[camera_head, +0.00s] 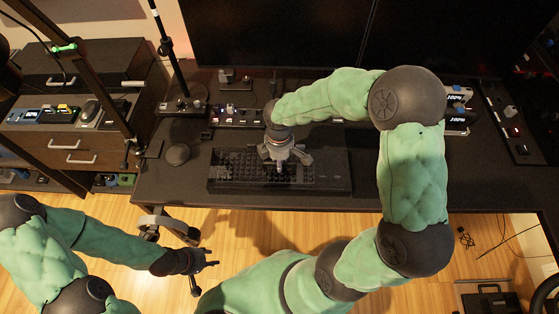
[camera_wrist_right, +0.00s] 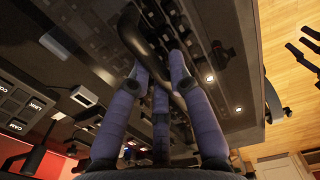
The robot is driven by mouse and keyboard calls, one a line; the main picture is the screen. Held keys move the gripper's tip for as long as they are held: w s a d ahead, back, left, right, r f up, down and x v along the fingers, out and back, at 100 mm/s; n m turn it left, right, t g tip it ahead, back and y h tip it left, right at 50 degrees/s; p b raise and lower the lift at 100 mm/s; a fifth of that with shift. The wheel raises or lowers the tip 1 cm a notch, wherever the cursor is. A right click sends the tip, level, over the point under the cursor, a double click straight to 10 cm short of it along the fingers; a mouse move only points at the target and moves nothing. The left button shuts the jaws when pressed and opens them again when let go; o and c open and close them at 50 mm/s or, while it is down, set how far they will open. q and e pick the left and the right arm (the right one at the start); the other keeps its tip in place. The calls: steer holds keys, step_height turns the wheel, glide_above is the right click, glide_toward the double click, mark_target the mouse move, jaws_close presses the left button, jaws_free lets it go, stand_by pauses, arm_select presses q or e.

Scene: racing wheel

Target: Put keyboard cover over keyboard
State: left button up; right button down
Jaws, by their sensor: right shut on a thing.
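The dark keyboard (camera_head: 235,168) lies on the black desk, with rows of keys showing. A smoky, see-through keyboard cover seems to lie over or just above it; its glossy sheet (camera_wrist_right: 222,75) shows in the right wrist view with keys behind it. I cannot tell whether it is fully seated. My right gripper (camera_head: 281,163) points down at the keyboard's middle. In the right wrist view its blue-grey fingers (camera_wrist_right: 160,75) close around a dark curved bar, apparently the cover's handle. My left gripper (camera_head: 212,264) is empty, fingers apart, over the floor in front of the desk.
Monitors (camera_head: 270,35) stand at the back of the desk. A round dark knob (camera_head: 177,154) is left of the keyboard, and a button box (camera_head: 236,115) is behind it. The desk (camera_head: 400,190) is clear right of the keyboard. A drawer cabinet (camera_head: 70,145) stands at left.

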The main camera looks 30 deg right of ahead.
steer(key=c, duration=1.1)
jaws_free()
steer(key=shift+o, duration=0.2)
step_height(320, 180, up, 12)
